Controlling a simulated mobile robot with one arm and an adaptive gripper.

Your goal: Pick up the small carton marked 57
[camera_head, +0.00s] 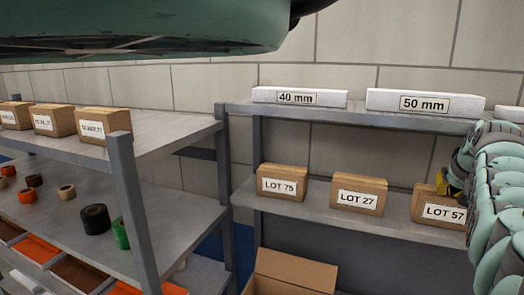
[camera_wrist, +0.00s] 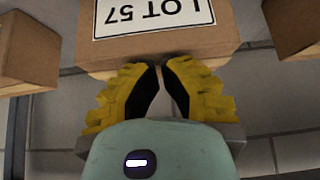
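The small carton marked LOT 57 (camera_head: 424,204) is a brown box with a white label, on the middle shelf at the right. In the wrist view the carton (camera_wrist: 225,35) is at the top, its label upside down. My gripper (camera_wrist: 160,68) has yellow fingers with black pads, drawn together with only a narrow gap and nothing between them. The fingertips are in front of the carton's edge; whether they touch it I cannot tell. In the head view my gripper (camera_head: 443,182) is at the carton's upper right, partly hidden by my arm.
Cartons LOT 27 (camera_head: 359,193) and LOT 75 (camera_head: 281,185) stand to the left on the same shelf (camera_head: 318,213). White boxes marked 40 mm (camera_head: 299,97) and 50 mm (camera_head: 425,102) lie on the shelf above. An open cardboard box (camera_head: 292,272) is below. Another rack (camera_head: 133,205) stands left.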

